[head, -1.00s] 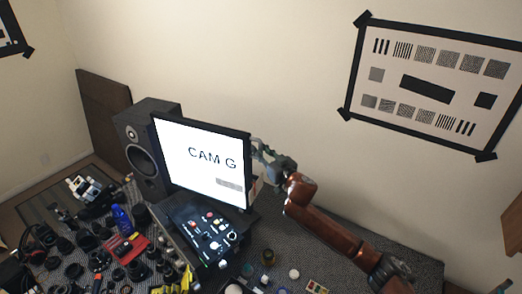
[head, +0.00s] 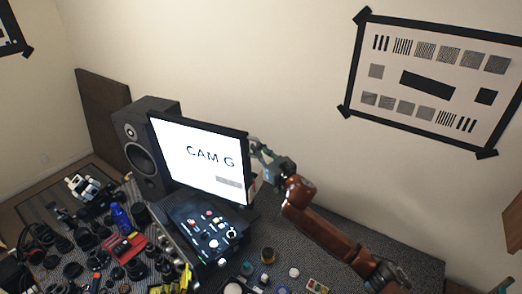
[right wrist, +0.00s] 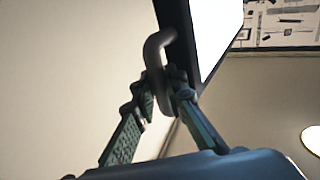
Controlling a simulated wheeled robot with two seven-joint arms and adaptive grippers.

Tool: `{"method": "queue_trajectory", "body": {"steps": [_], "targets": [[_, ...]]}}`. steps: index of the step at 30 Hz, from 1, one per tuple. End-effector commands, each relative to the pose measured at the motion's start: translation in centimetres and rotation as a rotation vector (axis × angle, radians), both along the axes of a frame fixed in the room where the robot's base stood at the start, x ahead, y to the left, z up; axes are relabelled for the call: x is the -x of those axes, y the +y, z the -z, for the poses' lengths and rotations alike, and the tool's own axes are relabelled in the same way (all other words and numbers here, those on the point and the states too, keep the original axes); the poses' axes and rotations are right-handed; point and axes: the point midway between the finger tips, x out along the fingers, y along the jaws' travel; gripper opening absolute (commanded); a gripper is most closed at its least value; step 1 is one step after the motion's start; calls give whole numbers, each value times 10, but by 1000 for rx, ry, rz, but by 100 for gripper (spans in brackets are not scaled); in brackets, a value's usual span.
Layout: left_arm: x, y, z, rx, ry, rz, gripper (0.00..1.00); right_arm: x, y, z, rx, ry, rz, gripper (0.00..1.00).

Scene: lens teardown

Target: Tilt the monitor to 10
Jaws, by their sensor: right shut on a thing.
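The monitor (head: 199,158) stands on the bench with a lit white screen reading "CAM G". Its screen looks tilted. In the right wrist view the monitor's dark edge and white screen (right wrist: 215,35) fill the top middle. A grey curved handle (right wrist: 157,50) sticks out from the monitor's edge. My right gripper (head: 256,149) is at the monitor's right edge. In the right wrist view its two fingers (right wrist: 164,92) are closed around the handle's lower end. No tilt scale or angle number is readable. My left gripper is not in view.
A black speaker (head: 142,145) stands close behind the monitor's left side. A control panel (head: 211,229) with coloured buttons sits in front of it. Lenses and small parts crowd the bench's left and front. The patterned bench top (head: 338,222) is mostly clear to the right.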

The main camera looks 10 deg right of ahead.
Motion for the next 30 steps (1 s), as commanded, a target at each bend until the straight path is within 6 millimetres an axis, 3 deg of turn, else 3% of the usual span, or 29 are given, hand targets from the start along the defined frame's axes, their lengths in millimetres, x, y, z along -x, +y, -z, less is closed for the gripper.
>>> {"method": "queue_trajectory", "body": {"steps": [1,4,15,16,23,30], "targets": [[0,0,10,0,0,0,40,5,4,6,11,-22,-3,0],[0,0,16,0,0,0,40,11,9,5,35,-58,-3,0],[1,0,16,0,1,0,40,13,10,3,53,-74,-2,0],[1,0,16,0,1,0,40,13,10,3,53,-74,-2,14],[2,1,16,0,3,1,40,13,9,3,52,-74,-1,30],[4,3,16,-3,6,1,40,13,8,3,51,-73,0,30]]}}
